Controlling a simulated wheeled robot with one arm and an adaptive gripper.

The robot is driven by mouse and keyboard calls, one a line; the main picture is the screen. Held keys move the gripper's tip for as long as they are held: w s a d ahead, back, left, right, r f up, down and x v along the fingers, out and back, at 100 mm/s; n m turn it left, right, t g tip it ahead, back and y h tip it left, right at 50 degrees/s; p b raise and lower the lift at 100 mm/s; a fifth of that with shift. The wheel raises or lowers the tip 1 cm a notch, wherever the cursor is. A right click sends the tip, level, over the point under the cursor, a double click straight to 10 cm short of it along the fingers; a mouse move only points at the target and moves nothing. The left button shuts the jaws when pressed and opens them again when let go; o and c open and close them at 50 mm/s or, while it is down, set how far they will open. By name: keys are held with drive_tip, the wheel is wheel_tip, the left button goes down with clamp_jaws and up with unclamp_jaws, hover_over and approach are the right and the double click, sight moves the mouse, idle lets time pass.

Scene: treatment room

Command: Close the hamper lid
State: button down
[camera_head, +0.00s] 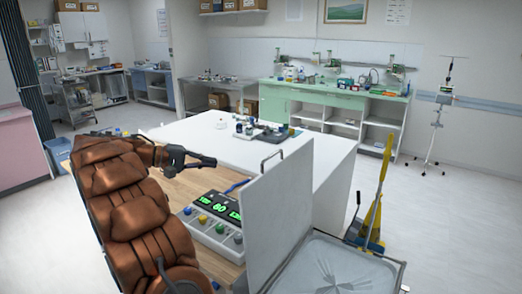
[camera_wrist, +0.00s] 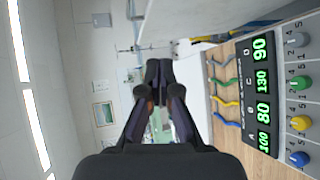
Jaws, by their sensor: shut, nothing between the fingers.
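The hamper (camera_head: 340,262) stands at the bottom right of the head view, with a grey liner bag in its open top. Its lid (camera_head: 280,215) is a pale grey panel standing upright along the hamper's left side, with a thin metal loop at its upper edge. My gripper (camera_head: 213,162) is shut and empty, left of the lid and apart from it, over the wooden worktop. In the wrist view the shut fingers (camera_wrist: 160,72) show at the centre. A pale panel at the top there (camera_wrist: 205,18) looks like the lid.
A monitor console (camera_head: 216,212) with green digits and coloured knobs sits on the wooden worktop (camera_head: 180,186) below my gripper. A white table (camera_head: 200,135) lies behind.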

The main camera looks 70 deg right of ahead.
drive_tip(key=d+m+g, duration=0.1)
drive_tip(key=d+r+m+g, duration=0.1)
drive_tip(key=d, duration=0.1)
drive_tip(key=d+r+m, duration=0.1)
drive_tip(key=d, duration=0.1)
drive_tip(key=shift+s+r+g+p, duration=0.2)
drive_tip(key=shift+s+g+p, duration=0.1)
drive_tip(key=shift+s+g, duration=0.1)
drive_tip(key=shift+s, duration=0.1)
drive_tip(key=b+x, duration=0.1)
drive_tip(key=b, duration=0.2)
drive_tip(key=shift+s+d, duration=0.2)
drive_tip(key=shift+s, duration=0.15)
drive_tip(key=shift+s+d+f+b, duration=0.1)
drive_tip(key=shift+s+f+b, duration=0.05)
drive_tip(key=shift+b, duration=0.15)
drive_tip(key=s+d+p, duration=0.1)
drive_tip(key=s+d, duration=0.2)
drive_tip(key=s, duration=0.7)
drive_tip(key=shift+f, duration=0.45)
